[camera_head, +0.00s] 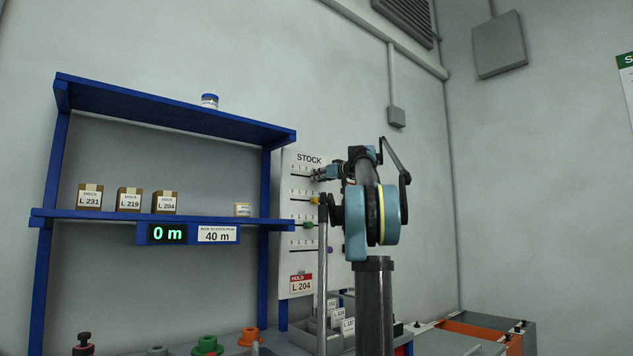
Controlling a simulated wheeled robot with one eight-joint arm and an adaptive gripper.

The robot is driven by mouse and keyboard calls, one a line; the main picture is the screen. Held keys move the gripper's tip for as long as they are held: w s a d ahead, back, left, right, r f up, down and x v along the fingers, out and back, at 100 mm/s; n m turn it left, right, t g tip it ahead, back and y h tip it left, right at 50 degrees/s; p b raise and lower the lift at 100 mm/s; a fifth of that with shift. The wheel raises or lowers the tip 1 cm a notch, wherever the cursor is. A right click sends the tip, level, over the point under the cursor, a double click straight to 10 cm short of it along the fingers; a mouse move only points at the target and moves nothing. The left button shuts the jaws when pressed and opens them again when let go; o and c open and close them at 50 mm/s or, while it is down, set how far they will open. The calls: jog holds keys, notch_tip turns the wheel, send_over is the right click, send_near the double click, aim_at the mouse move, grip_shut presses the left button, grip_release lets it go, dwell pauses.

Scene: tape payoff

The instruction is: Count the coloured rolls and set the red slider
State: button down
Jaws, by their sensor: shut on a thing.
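The white STOCK board (300,263) hangs right of the blue shelf and carries several slider rows. My gripper (317,175) is at the top row, shut on what must be the red slider, whose colour the fingers hide. The yellow slider (314,200), green slider (308,225) and purple slider (329,250) sit on the rows below. A green roll (207,345) and an orange roll (250,337) stand at the bottom of the view, cut off or partly hidden. No red roll can be made out for certain.
A display (167,234) reads 0 m. Grey bins with labelled cards (337,316) stand below the board. An orange-edged bench (470,331) is at right.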

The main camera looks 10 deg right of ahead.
jog(key=c, duration=1.3)
grip_release()
jog(key=shift+c, duration=0.2)
jog(key=v, duration=1.1)
jog(key=shift+s+d, duration=0.25)
jog(key=shift+s, duration=0.1)
